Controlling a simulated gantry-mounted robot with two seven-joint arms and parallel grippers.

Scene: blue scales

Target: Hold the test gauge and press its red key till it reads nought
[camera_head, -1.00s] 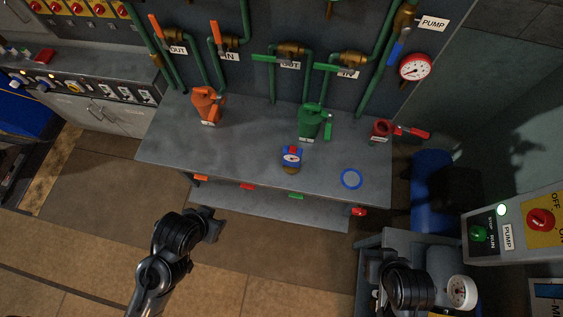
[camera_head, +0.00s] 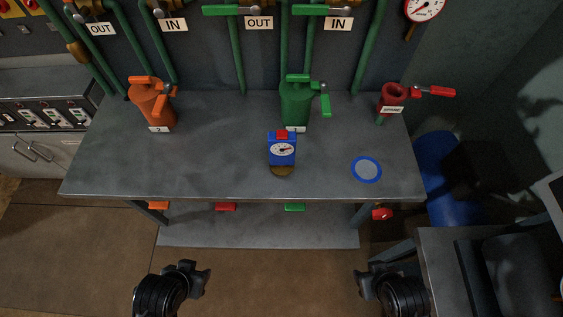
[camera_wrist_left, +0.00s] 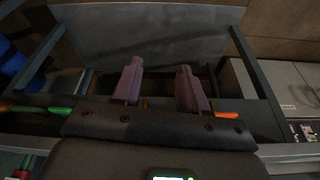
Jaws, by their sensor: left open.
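The test gauge (camera_head: 281,151) is a small blue box with a white dial and a red key (camera_head: 282,134) on top. It stands on a round brown base (camera_head: 282,170) near the bench's front edge, right of its middle. The dial is too small to read. My left gripper (camera_head: 198,276) is in front of the bench, low at the left, well apart from the gauge. The left wrist view shows its two fingers (camera_wrist_left: 158,82) spread with nothing between them. My right gripper (camera_head: 366,281) is in front of the bench at the right, also apart from the gauge; its jaw gap is unclear.
The grey bench (camera_head: 220,165) has clear room left of the gauge. A blue-rimmed disc (camera_head: 366,169) lies to its right.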

